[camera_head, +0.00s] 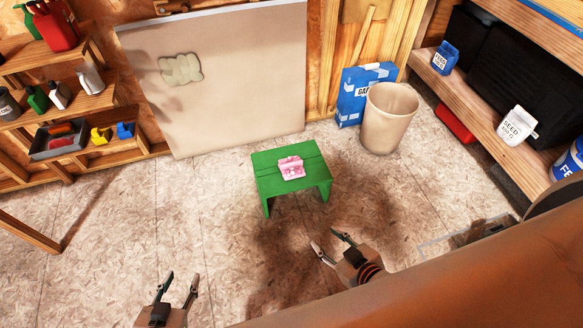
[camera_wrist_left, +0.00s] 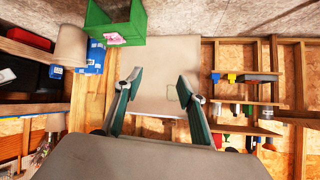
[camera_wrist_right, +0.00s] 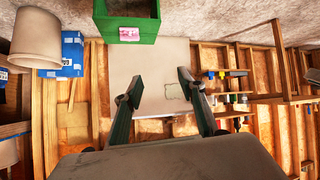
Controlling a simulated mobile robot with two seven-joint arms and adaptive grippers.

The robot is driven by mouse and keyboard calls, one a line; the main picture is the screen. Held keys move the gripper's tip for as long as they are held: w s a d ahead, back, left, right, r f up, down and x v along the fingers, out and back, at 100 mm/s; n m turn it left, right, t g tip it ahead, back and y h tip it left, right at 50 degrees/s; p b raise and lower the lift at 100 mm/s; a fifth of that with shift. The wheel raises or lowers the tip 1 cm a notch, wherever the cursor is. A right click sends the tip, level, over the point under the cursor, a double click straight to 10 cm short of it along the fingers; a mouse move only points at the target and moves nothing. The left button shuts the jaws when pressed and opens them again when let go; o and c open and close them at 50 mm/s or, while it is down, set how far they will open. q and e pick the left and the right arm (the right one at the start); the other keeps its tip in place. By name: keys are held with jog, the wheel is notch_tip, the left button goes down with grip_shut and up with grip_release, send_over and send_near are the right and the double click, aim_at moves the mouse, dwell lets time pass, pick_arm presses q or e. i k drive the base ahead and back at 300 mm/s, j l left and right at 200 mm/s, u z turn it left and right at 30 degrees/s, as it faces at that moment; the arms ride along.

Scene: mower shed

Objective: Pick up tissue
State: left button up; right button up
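The tissue is a small pink and white pack (camera_head: 291,167) lying on top of a green stool (camera_head: 268,183). It also shows in the left wrist view (camera_wrist_left: 115,39) and the right wrist view (camera_wrist_right: 129,34). My left gripper (camera_head: 180,283) is open and empty, low in the head view, to the left of the stool and nearer to me. My right gripper (camera_head: 331,243) is open and empty, nearer to me than the stool and slightly right of it. Both grippers are apart from the tissue and the stool.
A beige bin (camera_head: 389,118) and a blue box (camera_head: 351,97) stand behind the stool to the right. A pale board (camera_head: 232,85) leans on the wall. Shelves with bottles (camera_head: 60,95) are at left, a wooden shelf (camera_head: 480,105) at right. Floor around the stool is clear.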

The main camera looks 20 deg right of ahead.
aim_at(292, 168)
jog(key=z, duration=0.45)
jog(key=i+j+z, duration=0.1)
jog(key=z, duration=0.35)
jog(key=j+z, duration=0.1)
jog(key=z, duration=0.3)
jog(key=j+z, duration=0.1)
jog(key=z, duration=0.35)
jog(key=j+z, duration=0.8)
jog(key=k+j+z, duration=0.1)
jog(key=j, duration=0.3)
jog(key=k+j, duration=0.15)
jog(key=j, duration=0.25)
jog(key=k+j+z, duration=0.15)
jog(key=j, duration=0.2)
jog(key=k+j, duration=0.15)
jog(key=j, duration=0.25)
jog(key=z, duration=0.05)
